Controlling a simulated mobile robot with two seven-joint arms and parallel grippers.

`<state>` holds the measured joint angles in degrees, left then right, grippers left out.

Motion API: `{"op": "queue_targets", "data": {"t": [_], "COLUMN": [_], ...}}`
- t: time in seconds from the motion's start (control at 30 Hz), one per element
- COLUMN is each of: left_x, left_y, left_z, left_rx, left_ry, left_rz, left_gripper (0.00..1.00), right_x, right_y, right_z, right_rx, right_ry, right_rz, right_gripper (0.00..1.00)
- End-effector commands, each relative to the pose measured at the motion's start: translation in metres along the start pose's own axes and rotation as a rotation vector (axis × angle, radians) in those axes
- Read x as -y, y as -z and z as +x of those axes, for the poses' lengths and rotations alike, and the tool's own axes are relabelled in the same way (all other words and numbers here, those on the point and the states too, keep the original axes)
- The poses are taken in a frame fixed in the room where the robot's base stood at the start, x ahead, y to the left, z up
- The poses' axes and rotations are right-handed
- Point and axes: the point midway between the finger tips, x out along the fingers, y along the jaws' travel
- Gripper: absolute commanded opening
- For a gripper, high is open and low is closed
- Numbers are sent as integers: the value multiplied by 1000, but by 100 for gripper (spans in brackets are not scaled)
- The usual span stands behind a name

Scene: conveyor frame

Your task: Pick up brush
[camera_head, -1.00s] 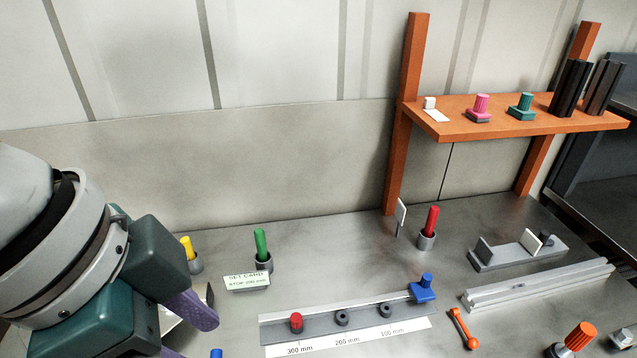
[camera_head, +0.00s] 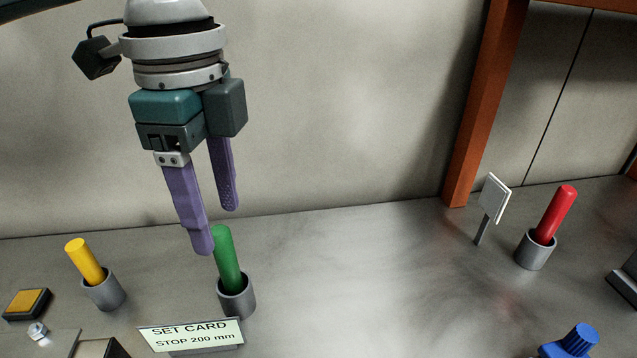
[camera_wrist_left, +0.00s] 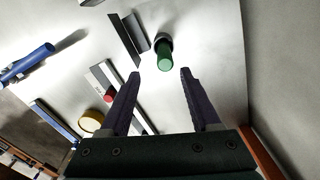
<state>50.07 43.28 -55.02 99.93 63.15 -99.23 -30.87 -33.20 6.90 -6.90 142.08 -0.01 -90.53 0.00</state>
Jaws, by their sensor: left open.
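No item is plainly recognisable as a brush; coloured round sticks stand in grey cups. The green stick (camera_head: 227,262) leans in its cup (camera_head: 237,300), and it also shows in the left wrist view (camera_wrist_left: 164,60). The yellow stick (camera_head: 84,260) is to its left and the red stick (camera_head: 556,213) far to its right. My left gripper (camera_head: 218,226) is open and empty, its purple fingers pointing down near the green stick's top. In the left wrist view the green stick lies between and beyond the fingertips (camera_wrist_left: 160,74). My right gripper is out of view.
A set card (camera_head: 192,337) reading "STOP 200 mm" stands in front of the green stick's cup. A yellow-topped block (camera_head: 27,303) is at the left edge. A small white sign (camera_head: 494,199), an orange post (camera_head: 484,110) and a blue knob (camera_head: 572,343) are at right. The middle table is clear.

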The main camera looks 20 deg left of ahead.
Motion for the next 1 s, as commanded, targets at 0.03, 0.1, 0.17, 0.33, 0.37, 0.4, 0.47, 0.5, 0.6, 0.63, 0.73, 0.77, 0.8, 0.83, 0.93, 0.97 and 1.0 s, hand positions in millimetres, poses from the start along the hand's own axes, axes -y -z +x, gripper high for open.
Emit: {"op": "queue_targets", "data": {"t": [0.03,0.1,0.17,0.33,0.37,0.4,0.47,0.5,0.6,0.63,0.73,0.77,0.8,0.83,0.93,0.97,1.0], "left_x": [0,0,1,6,7,8,8,7,8,8,8,8,8,8,8,8,8], "left_y": [0,0,0,-6,-7,-7,-7,-7,-7,-7,-7,-7,-7,-7,-7,-7,-7], "left_z": [8,14,18,43,48,54,61,64,68,68,68,68,68,68,67,67,67], "left_rx": [1,-1,0,1,0,0,0,1,-1,-1,-1,-1,-1,-1,-1,-1,-1], "left_ry": [-3,-1,0,-2,-2,-2,0,0,2,2,3,2,2,2,3,3,3], "left_rz": [-1,-1,-1,-3,-3,-1,0,0,1,1,1,1,1,1,0,0,0], "left_gripper": [64,64,64,64,64,64,64,64,64,64,64,64,61,58,47,43,39], "right_x": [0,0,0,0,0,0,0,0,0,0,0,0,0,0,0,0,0], "right_y": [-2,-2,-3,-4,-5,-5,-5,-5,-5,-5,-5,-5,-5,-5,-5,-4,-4], "right_z": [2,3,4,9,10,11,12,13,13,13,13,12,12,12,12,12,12], "right_rx": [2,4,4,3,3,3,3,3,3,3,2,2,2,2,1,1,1], "right_ry": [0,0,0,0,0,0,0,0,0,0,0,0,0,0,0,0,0], "right_rz": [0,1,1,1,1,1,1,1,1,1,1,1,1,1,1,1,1], "right_gripper": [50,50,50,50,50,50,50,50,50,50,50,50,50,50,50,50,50]}}
